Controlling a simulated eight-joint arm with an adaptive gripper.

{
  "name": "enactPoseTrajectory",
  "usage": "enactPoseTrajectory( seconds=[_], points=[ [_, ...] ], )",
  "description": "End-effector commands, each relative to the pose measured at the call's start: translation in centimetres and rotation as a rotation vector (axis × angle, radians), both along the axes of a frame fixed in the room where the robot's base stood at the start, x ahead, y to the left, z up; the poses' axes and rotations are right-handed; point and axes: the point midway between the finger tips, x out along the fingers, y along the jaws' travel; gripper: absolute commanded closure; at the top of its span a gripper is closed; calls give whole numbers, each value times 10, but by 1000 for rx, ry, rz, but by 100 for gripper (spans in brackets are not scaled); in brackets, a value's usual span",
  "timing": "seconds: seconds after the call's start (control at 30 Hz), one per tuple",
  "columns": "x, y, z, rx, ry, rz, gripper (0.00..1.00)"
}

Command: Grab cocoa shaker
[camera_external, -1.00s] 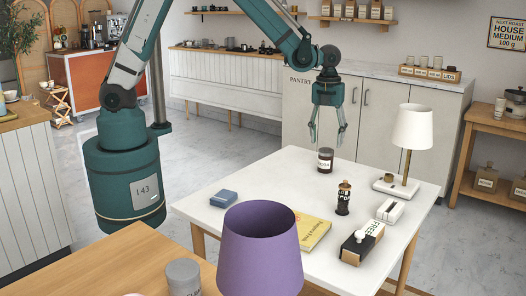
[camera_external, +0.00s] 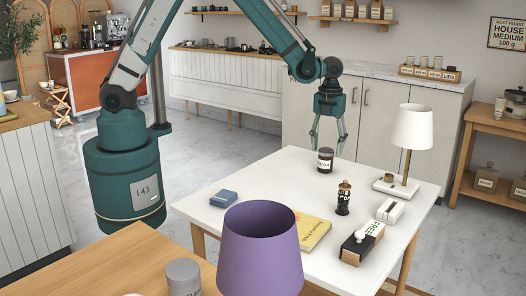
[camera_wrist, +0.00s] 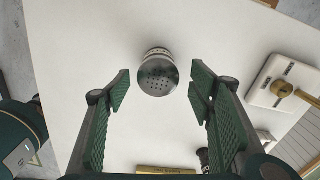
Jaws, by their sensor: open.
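The cocoa shaker is a small dark jar (camera_external: 325,161) with a pale label, upright near the far edge of the white table. In the wrist view, the shaker (camera_wrist: 157,74) shows its perforated metal lid from above. My gripper (camera_external: 327,150) is open and points down over the shaker. In the wrist view my gripper (camera_wrist: 158,85) has its green padded fingers apart, one to each side of the shaker and a little short of it. I cannot tell whether the fingertips are down to the lid's height. Nothing is held.
On the white table (camera_external: 275,185) stand a lamp (camera_external: 411,128), a dark bottle (camera_external: 343,198), a white box (camera_external: 390,211), a black-and-white box (camera_external: 361,245), a yellow book (camera_external: 308,236) and a blue box (camera_external: 223,198). A purple shade (camera_external: 260,250) is in front. The table around the shaker is clear.

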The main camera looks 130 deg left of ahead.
Motion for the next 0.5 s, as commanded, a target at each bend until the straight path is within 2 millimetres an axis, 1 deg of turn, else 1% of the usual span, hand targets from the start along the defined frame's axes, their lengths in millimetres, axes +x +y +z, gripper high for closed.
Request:
enactPoseTrajectory(
  seconds=[0.07, 0.37, 0.5],
  points=[
    [0, 0, -4, 0, 0, 0, 46],
    [0, 0, -4, 0, 0, 0, 46],
    [0, 0, -9, 0, 0, 0, 46]
  ],
)
